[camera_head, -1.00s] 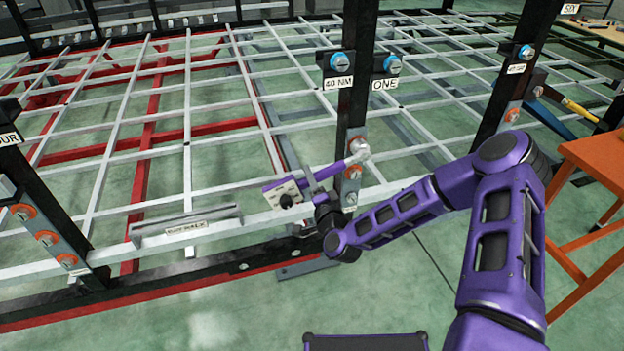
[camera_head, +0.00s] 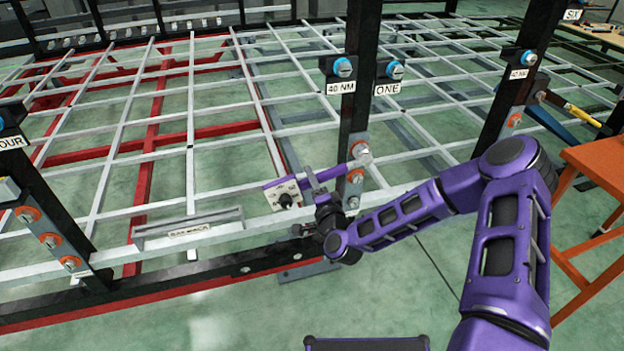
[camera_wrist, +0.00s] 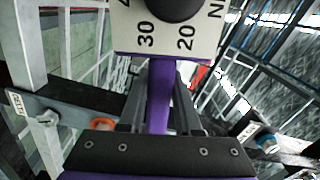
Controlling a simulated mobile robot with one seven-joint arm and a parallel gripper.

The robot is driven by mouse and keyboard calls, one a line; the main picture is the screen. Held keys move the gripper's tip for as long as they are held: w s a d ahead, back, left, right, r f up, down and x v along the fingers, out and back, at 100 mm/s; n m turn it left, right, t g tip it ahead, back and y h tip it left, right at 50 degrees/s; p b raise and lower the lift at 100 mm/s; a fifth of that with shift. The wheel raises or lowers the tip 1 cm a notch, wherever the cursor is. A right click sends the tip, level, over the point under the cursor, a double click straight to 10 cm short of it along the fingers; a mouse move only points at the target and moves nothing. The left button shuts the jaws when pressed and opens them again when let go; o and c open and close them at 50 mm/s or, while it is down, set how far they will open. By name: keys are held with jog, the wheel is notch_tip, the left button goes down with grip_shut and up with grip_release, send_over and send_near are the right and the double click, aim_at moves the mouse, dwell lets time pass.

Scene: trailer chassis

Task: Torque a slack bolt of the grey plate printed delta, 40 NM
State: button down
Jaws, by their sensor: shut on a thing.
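My gripper (camera_head: 316,190) is shut on a purple torque wrench (camera_head: 330,174). The wrench's white dial box (camera_head: 284,195) is at its left end. In the wrist view the dial (camera_wrist: 185,38) shows 20 and 30, and the purple shaft (camera_wrist: 158,100) runs between my fingers (camera_wrist: 160,112). Lower bolts (camera_head: 355,176) show, one with an orange washer.
A post at left (camera_head: 60,215) and one at right (camera_head: 515,80) also carry bolts with orange washers. A grey lattice frame lies behind. An orange table (camera_head: 600,160) stands at right.

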jog(key=shift+d+f+n+b, duration=0.1)
jog(key=shift+f+n+b, duration=0.2)
jog(key=shift+b, duration=0.1)
jog(key=shift+v, duration=2.95)
